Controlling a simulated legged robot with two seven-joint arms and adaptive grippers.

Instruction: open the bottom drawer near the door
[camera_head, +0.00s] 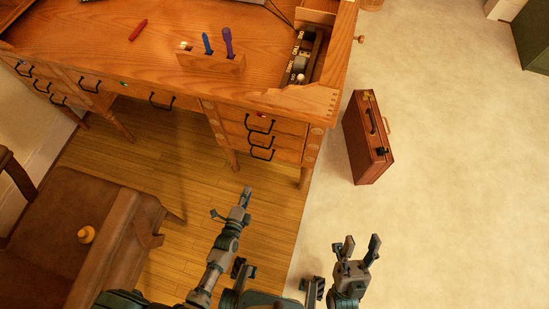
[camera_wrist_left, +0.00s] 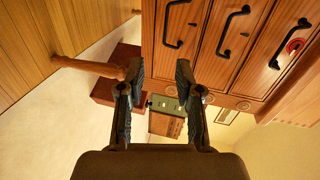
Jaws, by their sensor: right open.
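The wooden desk has a right bank of stacked drawers with black handles. Its bottom drawer (camera_head: 280,154) looks shut; in the left wrist view the bank is turned sideways, and the bottom drawer (camera_wrist_left: 180,45) is leftmost. Another bank of drawers (camera_head: 42,84) stands at the desk's left end. I cannot make out a door. My left gripper (camera_head: 232,204) is open and empty, in front of and below the right bank, apart from the handles. Its open fingers show in the left wrist view (camera_wrist_left: 159,88). My right gripper (camera_head: 360,246) is open and empty over the pale floor.
A brown suitcase (camera_head: 366,140) stands right of the desk. A brown chair (camera_head: 60,230) with an orange-yellow object on it is at the left. A desk leg (camera_wrist_left: 92,67) stands beside the bottom drawer. The floor before the right bank is clear.

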